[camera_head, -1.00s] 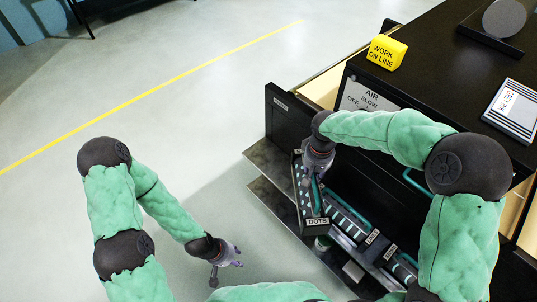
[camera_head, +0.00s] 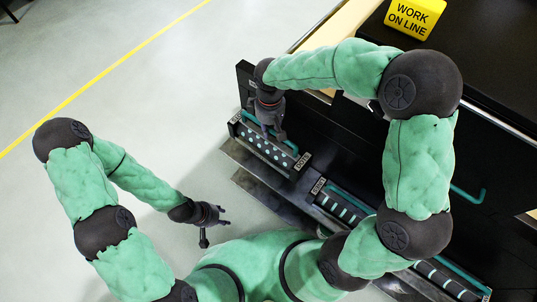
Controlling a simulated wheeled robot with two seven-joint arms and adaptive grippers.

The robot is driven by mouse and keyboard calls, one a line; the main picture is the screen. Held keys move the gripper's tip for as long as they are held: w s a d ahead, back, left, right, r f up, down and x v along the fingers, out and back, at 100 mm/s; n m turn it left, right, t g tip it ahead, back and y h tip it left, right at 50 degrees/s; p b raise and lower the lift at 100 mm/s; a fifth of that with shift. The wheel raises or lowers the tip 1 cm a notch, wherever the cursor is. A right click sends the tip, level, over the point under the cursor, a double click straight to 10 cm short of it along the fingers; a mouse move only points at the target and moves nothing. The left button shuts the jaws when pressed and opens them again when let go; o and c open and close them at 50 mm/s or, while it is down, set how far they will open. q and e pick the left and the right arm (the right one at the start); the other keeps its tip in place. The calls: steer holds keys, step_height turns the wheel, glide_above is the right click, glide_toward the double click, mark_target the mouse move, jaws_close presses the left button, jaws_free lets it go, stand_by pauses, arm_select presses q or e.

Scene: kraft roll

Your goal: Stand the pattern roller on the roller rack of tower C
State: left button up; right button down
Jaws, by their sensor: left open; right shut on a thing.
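A dotted pattern roller (camera_head: 262,150) in a black frame, with a DOTS label (camera_head: 303,164) on its near end, is at centre, over or on the dark metal ledge beside the black cabinet. My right gripper (camera_head: 272,132) comes down from above and is shut on it, around its teal handle bar; the fingertips are partly hidden. I cannot tell if the roller touches the ledge. My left gripper (camera_head: 213,220) is open and empty over the floor at lower left. No tower C label is readable.
A striped roller (camera_head: 338,205) lies in line to the lower right, with another striped roller (camera_head: 445,280) beyond my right arm. A yellow WORK ON LINE block (camera_head: 414,18) stands on the black cabinet top. The grey floor (camera_head: 130,100) at left is open.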

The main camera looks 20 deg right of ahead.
mark_target(269, 144)
steer(key=shift+w+f, duration=0.1)
steer(key=shift+w, duration=0.15)
steer(key=shift+f, duration=0.2)
steer(key=shift+f+b, duration=2.05)
steer(key=shift+f, duration=2.8)
steer(key=c, duration=1.1)
jaws_free()
steer(key=shift+s, duration=0.1)
steer(key=shift+f, duration=0.1)
step_height(269, 144, up, 12)
steer(key=p, duration=0.4)
steer(key=shift+r, duration=0.2)
